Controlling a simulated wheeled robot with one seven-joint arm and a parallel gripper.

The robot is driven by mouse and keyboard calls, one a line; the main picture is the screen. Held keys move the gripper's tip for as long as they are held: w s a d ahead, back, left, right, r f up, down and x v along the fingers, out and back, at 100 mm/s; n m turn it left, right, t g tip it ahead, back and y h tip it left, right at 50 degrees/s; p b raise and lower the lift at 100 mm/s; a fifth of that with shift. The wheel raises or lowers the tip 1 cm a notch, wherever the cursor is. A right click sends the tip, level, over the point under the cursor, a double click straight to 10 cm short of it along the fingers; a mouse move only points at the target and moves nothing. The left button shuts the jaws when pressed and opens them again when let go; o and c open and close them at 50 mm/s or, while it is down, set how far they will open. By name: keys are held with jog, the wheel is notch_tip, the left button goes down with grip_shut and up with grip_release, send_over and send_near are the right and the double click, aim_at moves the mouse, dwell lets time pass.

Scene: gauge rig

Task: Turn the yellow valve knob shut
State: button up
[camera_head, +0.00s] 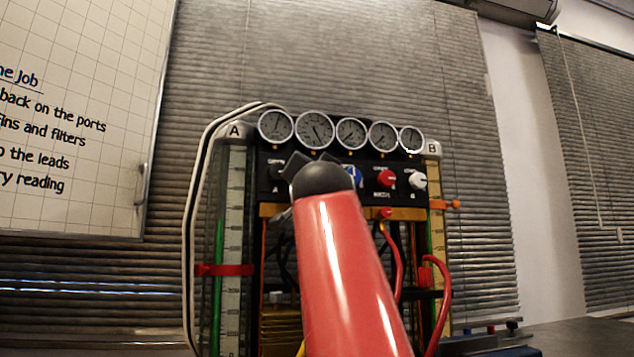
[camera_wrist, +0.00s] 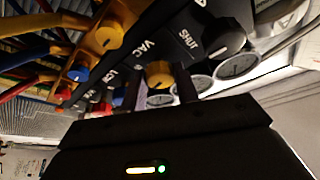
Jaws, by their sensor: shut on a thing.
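The yellow valve knob (camera_wrist: 158,73) is on the dark panel in the wrist view, left of a black knob (camera_wrist: 225,42). The word SHUT is printed near the black knob and VAC near the yellow one. My gripper (camera_wrist: 164,84) has its two dark fingers on either side of the yellow knob and is shut on it. Where the knob points cannot be made out. In the head view my gripper (camera_head: 300,168) is at the panel, and my red arm and dark wrist hide the yellow knob.
A row of round gauges (camera_head: 315,130) sits just above the knobs. A blue knob (camera_head: 353,175), a red knob (camera_head: 386,178) and a white knob (camera_head: 418,181) stand close on the right. Red hoses (camera_head: 443,300) hang below. A whiteboard (camera_head: 75,110) is at left.

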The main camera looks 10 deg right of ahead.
jog(key=shift+a+m+g+h+p, duration=0.1)
jog(key=shift+m+g+h+p, duration=0.45)
jog(key=shift+m, duration=1.55)
jog(key=shift+g+h, duration=0.25)
jog(key=shift+h, duration=0.2)
jog(key=o, duration=1)
jog(key=shift+c, duration=0.2)
jog(key=b+v, duration=0.5)
jog(key=v, duration=0.3)
